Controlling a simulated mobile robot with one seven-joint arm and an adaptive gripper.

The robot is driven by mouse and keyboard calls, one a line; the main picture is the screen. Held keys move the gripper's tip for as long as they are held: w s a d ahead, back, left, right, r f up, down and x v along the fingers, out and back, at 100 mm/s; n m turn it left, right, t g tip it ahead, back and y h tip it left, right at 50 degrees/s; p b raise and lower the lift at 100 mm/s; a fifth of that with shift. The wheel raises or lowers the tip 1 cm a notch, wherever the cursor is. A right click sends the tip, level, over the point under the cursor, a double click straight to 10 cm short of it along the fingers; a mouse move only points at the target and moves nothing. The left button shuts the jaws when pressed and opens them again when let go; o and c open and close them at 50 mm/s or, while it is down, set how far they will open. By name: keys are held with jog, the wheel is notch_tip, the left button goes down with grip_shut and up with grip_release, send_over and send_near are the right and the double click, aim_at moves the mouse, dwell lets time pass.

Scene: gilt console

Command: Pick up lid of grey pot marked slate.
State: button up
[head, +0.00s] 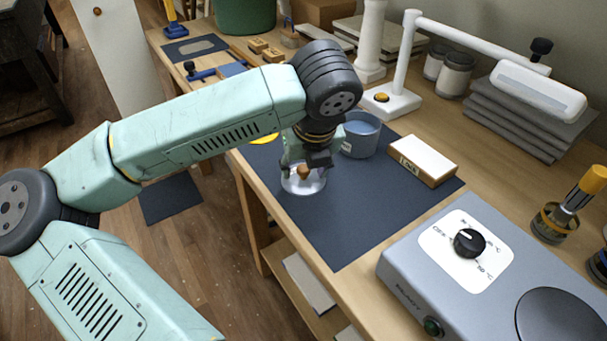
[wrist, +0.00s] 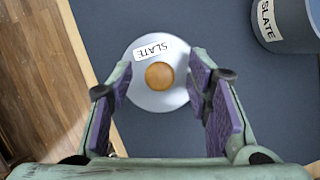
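The lid (wrist: 147,101) is a pale grey disc with a round wooden knob (wrist: 159,75) and a label reading SLATE. It lies on the dark mat near the table's front edge, and in the head view it shows partly under my gripper (head: 304,165). In the wrist view my gripper (wrist: 162,76) is open, its purple-padded fingers apart on either side of the knob and not touching it. The grey-blue pot marked SLATE (wrist: 287,30) stands apart from the lid, without a cover, and also shows in the head view (head: 360,138).
A box with a white top (head: 422,160) lies right of the pot on the dark mat (head: 340,220). A grey hotplate with a dial (head: 468,242) stands at the front right. A white lamp (head: 400,100) and stacked grey slabs (head: 515,118) stand behind.

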grip_shut()
dwell(0.3)
